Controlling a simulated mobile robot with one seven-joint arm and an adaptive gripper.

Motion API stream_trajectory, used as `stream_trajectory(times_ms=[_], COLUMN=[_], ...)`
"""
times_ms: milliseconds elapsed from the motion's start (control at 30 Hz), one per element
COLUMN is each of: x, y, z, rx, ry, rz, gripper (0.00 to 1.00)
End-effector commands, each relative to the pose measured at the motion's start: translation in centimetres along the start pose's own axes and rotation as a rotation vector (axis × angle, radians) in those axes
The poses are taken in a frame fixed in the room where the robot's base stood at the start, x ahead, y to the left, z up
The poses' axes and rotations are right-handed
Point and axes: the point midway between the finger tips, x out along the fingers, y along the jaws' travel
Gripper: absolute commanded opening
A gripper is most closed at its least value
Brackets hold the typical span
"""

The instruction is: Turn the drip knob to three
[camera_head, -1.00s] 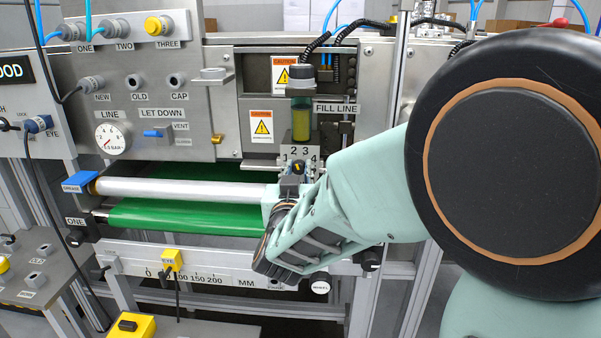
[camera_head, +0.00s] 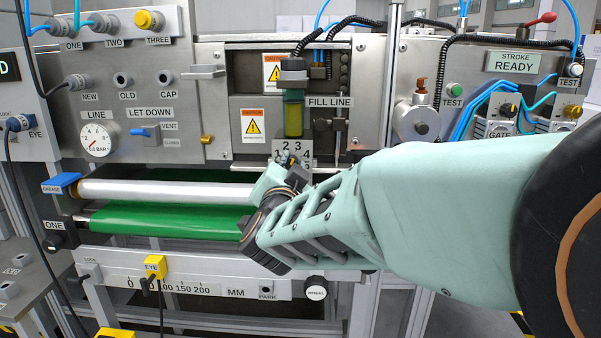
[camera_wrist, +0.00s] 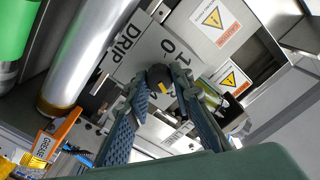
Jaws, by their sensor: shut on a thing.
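The drip knob (camera_wrist: 158,76) is dark and round with a yellow mark in the wrist view. It sits at a pale plate (camera_wrist: 135,55) lettered DRIP, with a 0 and a 1 readable. My gripper (camera_wrist: 160,84) is shut on the knob, one blue-grey padded finger on each side. In the head view my gripper (camera_head: 288,174) is at the lower part of the number plate (camera_head: 291,148), where 1, 2, 3 and 4 show. It largely hides the knob there, and I cannot tell which number the yellow mark points to.
A green-yellow fill cylinder (camera_head: 293,116) stands just above the plate. A silver roller (camera_head: 160,190) and a green belt (camera_head: 165,219) lie to the left. A ruler rail (camera_head: 215,290) runs below. A valve with a round flange (camera_head: 416,122) is to the right.

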Motion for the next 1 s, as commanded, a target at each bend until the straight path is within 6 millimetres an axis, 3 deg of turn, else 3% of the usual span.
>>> stream_trajectory(times_ms=[567, 600, 733, 1000], x=[0.0, 0.0, 0.0, 0.0], y=[-0.04, -0.04, -0.03, -0.01], z=[-0.02, -0.01, -0.01, 0.0], rx=[0.035, 0.035, 0.035, 0.035], ry=[0.0, 0.0, 0.0, 0.0], rz=[0.0, -0.001, 0.0, 0.0], gripper=[0.0, 0.24, 0.38, 0.38])
